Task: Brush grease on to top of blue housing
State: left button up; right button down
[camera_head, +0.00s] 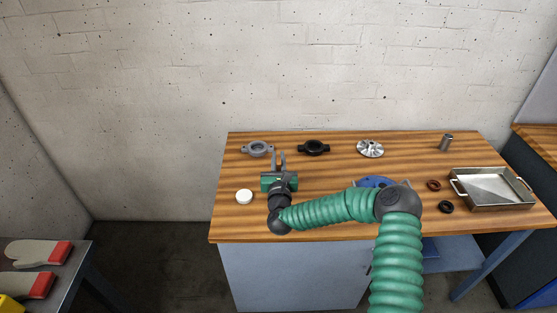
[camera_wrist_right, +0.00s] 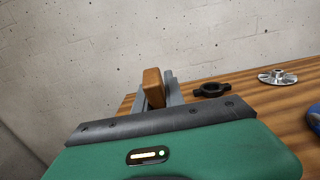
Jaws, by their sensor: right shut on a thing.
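My right gripper (camera_head: 279,160) is over the left part of the wooden table. In the right wrist view its fingers are shut on a brown wooden piece (camera_wrist_right: 153,88), which looks like a brush handle; no bristles can be seen. The blue housing (camera_head: 372,182) lies on the table to the right of the gripper, partly hidden behind my right arm. Its edge shows at the right of the wrist view (camera_wrist_right: 315,113). A round white container (camera_head: 244,196), perhaps the grease, stands left of the gripper. My left gripper is not in view.
On the table (camera_head: 330,230) are a grey flanged part (camera_head: 257,148), a black flanged part (camera_head: 313,147), a silver rotor (camera_head: 370,148), a metal cylinder (camera_head: 445,142), a red-brown ring (camera_head: 433,185), a black ring (camera_head: 446,207) and a metal tray (camera_head: 459,200). Gloves (camera_head: 38,253) lie at lower left.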

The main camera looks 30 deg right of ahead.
notch_tip(320, 180, up, 6)
jog(key=p, duration=0.3)
dwell(0.7)
